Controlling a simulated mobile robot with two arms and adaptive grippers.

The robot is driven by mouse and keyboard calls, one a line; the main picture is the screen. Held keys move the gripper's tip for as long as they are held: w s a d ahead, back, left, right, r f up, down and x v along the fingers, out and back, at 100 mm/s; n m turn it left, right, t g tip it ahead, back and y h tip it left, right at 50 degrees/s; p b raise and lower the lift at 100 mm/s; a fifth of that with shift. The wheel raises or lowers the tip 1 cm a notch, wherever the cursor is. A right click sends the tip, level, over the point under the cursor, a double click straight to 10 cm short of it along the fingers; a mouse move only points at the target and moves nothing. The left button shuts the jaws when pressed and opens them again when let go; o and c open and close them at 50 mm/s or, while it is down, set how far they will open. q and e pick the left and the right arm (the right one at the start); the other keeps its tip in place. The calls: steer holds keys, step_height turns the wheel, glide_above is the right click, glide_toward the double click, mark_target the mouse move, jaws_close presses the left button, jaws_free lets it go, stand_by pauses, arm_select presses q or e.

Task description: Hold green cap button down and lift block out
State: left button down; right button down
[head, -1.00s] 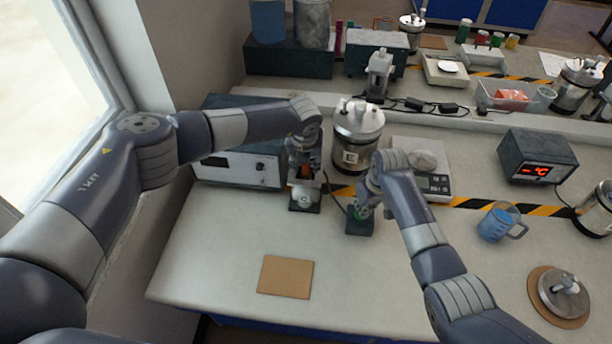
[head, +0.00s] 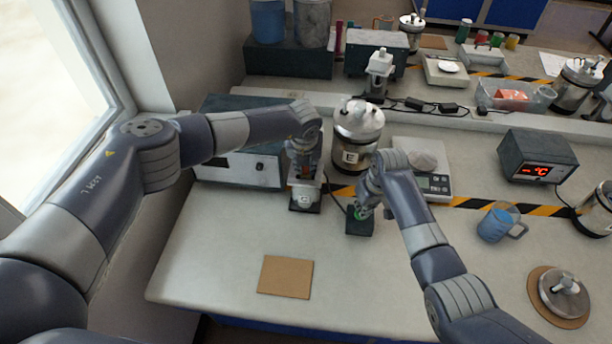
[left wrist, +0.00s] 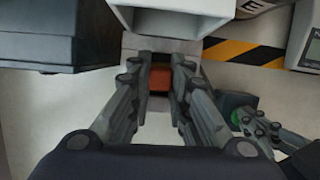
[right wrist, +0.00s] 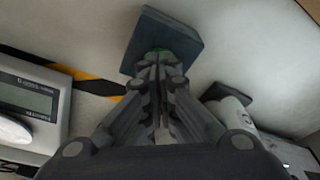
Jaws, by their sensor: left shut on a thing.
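The orange-red block (left wrist: 160,79) sits between the fingers of my left gripper (left wrist: 160,70), which is shut on it. In the head view my left gripper (head: 304,172) is at the small grey-white fixture (head: 304,200), and its fingers mostly hide the block. Whether the block is clear of the fixture, I cannot tell. The green cap button (head: 361,214) is on top of a dark box (head: 359,228) to the right. My right gripper (head: 364,207) is shut and empty, its fingertips at the button. In the right wrist view the fingertips (right wrist: 159,58) partly cover the green cap (right wrist: 163,51).
A metal canister marked E (head: 357,135) stands behind, between the two arms. A scale (head: 432,180) is right of my right gripper, and a grey instrument (head: 240,165) is left of the fixture. A brown mat (head: 285,276) lies in front, with clear table around it.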

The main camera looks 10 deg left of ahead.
arm_select(q)
steer(key=shift+r, duration=4.2)
steer(key=s, duration=1.1)
arm_select(e)
steer(key=shift+r, duration=3)
arm_select(q)
steer(key=shift+f, duration=0.1)
